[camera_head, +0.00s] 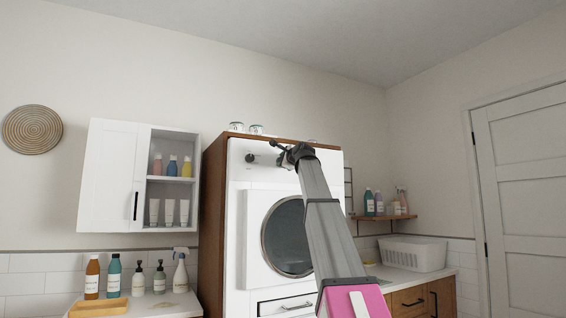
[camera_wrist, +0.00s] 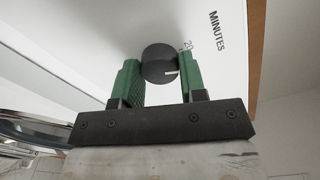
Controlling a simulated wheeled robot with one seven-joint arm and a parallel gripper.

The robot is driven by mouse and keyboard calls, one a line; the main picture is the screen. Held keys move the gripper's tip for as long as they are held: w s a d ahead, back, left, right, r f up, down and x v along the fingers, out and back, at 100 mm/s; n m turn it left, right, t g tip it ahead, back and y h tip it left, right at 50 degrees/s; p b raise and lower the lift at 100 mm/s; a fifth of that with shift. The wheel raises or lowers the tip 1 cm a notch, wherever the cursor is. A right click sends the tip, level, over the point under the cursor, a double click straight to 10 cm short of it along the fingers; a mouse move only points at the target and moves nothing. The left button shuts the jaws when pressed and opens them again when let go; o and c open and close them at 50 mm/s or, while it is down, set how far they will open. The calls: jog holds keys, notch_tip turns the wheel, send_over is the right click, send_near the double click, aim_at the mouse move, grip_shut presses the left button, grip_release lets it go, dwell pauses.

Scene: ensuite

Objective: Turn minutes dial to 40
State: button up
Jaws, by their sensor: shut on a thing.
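The minutes dial (camera_wrist: 158,58) is a round black knob with a short white mark on its edge, on the white front panel (camera_wrist: 95,30). In the wrist view the printed word MINUTES and the number 20 show to its upper right. My gripper (camera_wrist: 162,75) is shut on the dial, one green finger on each side. In the head view my gripper (camera_head: 285,154) is at the upper panel of the white machine (camera_head: 240,215), and my arm hides the dial there. Other dial numbers are hidden or out of view.
Another dark knob (camera_head: 249,158) is on the panel to the left of my gripper. The machine's round door (camera_head: 287,236) is below. A wooden surround (camera_head: 214,200) frames the machine. Small jars (camera_head: 237,127) stand on top. A white wall cabinet (camera_head: 108,175) is to the left.

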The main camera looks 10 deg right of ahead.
jog(key=shift+m, duration=3.9)
jog(key=o, duration=0.9)
jog(key=v, duration=1.1)
